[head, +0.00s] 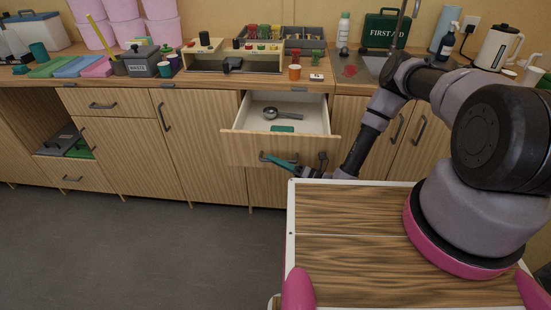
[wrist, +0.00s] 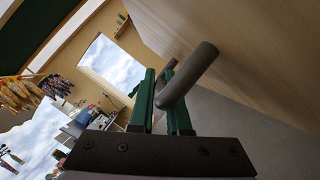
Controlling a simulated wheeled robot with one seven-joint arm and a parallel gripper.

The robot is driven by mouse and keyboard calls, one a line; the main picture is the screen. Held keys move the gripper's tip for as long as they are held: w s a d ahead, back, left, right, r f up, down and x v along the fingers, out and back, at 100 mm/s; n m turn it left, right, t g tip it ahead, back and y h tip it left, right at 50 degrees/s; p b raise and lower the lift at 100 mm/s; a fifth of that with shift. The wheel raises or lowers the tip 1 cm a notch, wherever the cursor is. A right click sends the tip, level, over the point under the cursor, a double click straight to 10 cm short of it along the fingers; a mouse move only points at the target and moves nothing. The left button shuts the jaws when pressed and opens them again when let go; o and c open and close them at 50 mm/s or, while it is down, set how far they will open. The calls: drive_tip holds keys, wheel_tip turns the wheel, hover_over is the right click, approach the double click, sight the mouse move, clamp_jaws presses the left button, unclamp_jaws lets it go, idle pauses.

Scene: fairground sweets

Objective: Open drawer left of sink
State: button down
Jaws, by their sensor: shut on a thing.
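The drawer left of the sink (head: 250,148) stands pulled out from the wooden counter in the head view. Inside its pale interior lie a dark metal scoop-like utensil (head: 284,114) and a flat green item (head: 283,129). My gripper (head: 268,158) is at the drawer's front. In the wrist view its green fingers (wrist: 162,95) are closed around the dark bar handle (wrist: 188,75). The drawer front (wrist: 225,40) fills the upper right there. The sink (head: 375,66) is set in the counter to the right, partly hidden by my arm.
Closed cupboard doors (head: 200,150) stand left of the drawer. Grey floor (head: 130,240) in front is clear.

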drive_tip(key=c, duration=0.9)
unclamp_jaws()
drive_tip(key=shift+d, duration=0.15)
drive_tip(key=v, duration=1)
drive_tip(key=shift+s+d+f, duration=0.1)
drive_tip(key=shift+d+f, duration=0.05)
drive_tip(key=shift+d, duration=0.1)
